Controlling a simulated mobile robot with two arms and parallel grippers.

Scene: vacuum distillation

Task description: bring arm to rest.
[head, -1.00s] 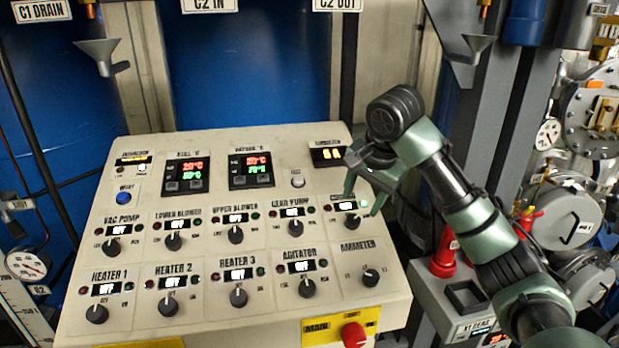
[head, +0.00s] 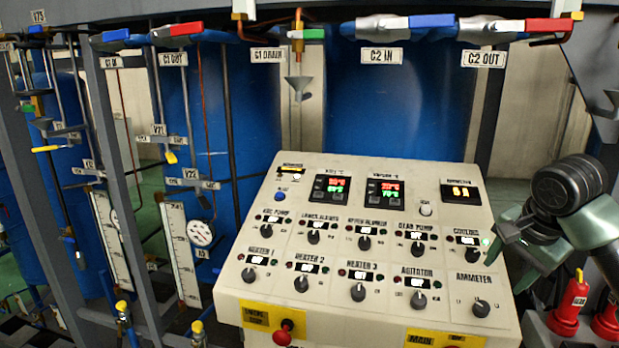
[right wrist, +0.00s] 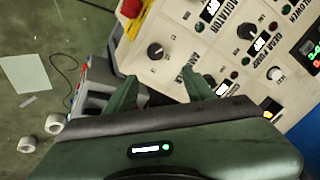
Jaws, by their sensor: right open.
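My right arm comes in from the right in the head view. Its green gripper (head: 508,262) hangs just right of the control panel (head: 245,290), beside the cooling and ammeter knobs. In the right wrist view the two green fingertips (right wrist: 158,92) stand apart with nothing between them, so the gripper is open. The panel's ammeter knob (right wrist: 155,50) shows beyond the fingers there. The tips look clear of the knobs, though the exact gap to the panel edge is hard to tell. My left gripper is not seen.
Red bottle-like objects (head: 570,303) stand below my right arm. Overhead pipes with red and blue valve handles (head: 432,20) run above the panel. Grey frame posts (head: 112,185) and gauges fill the left. The right wrist view shows green floor (right wrist: 45,110) with white rolls and a sheet.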

